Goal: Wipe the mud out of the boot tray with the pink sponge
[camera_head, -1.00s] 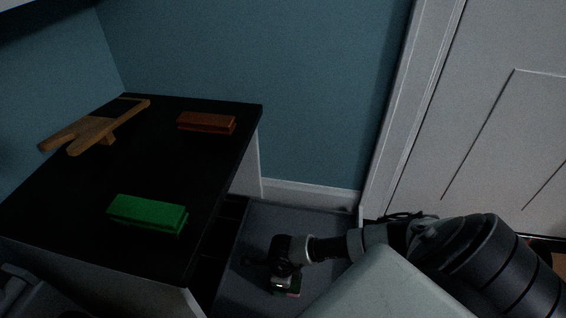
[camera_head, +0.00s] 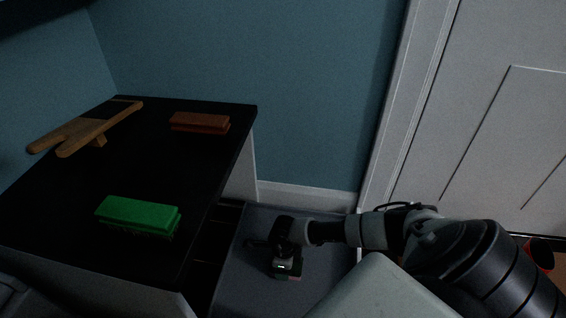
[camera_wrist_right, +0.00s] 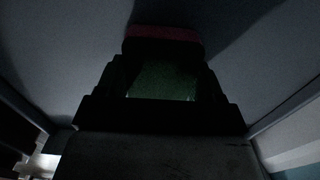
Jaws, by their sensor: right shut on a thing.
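The boot tray (camera_head: 325,268) is a grey, shallow tray on the floor beside the black-topped bench. My right gripper (camera_head: 288,272) reaches down into it from the right and is shut on the pink sponge (camera_head: 297,279). Little of the sponge shows in the head view. In the right wrist view, the sponge's dark pink edge (camera_wrist_right: 162,36) sticks out beyond the fingers, with a dark green face between them. The grey tray floor surrounds it. Whether the sponge touches the floor is unclear. No mud stands out in this dim light. My left gripper is out of view.
The bench (camera_head: 150,170) holds a green brush (camera_head: 138,214), an orange-brown brush (camera_head: 200,122) and a wooden boot jack (camera_head: 85,130). A blue wall stands behind, and a white door (camera_head: 480,110) at right. A red-and-black item (camera_head: 541,253) lies near the door.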

